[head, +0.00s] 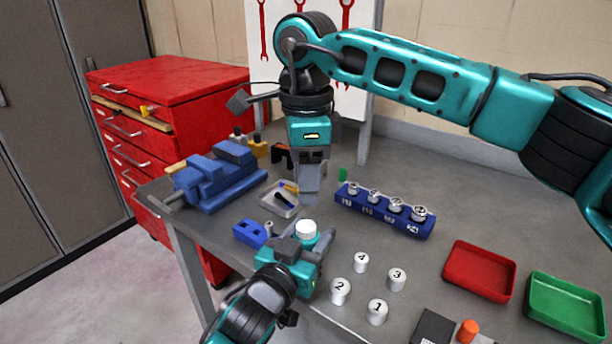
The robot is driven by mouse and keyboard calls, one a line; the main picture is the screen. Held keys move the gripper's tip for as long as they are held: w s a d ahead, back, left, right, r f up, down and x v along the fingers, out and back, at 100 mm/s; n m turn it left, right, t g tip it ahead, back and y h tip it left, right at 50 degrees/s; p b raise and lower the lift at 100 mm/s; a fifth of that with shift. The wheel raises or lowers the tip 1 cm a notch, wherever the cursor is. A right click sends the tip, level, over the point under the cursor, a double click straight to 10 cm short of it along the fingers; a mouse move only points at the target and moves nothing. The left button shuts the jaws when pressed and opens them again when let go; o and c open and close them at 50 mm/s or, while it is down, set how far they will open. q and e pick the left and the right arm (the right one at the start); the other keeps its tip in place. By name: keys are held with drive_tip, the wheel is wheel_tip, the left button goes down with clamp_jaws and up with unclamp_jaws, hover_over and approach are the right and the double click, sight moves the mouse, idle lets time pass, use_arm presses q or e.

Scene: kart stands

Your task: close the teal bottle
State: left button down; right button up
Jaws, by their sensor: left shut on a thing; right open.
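A round white top (306,229), which looks like a cap, shows between the fingers of my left gripper (298,240). My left gripper is shut on the bottle under this top, near the front of the bench. The bottle's body is mostly hidden by the gripper, and I cannot tell its teal from the gripper's teal parts. I cannot tell whether the cap is seated tight. My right gripper (309,193) points down above the white top, apart from it. It is open and holds nothing that I can see.
White numbered cylinders (340,291) stand right of the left gripper. A blue rack (384,213) with several metal pieces lies behind them. A grey tray (267,205), blue vise (215,178) and blue block (249,233) are left. Red (479,272) and green (566,307) trays are right.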

sight(305, 226)
idle(0.4)
drive_tip(key=shift+f, duration=4)
clamp_jaws()
drive_tip(key=shift+m, duration=0.8)
drive_tip(key=shift+o, duration=1.8)
unclamp_jaws()
wheel_tip(305, 226, up, 12)
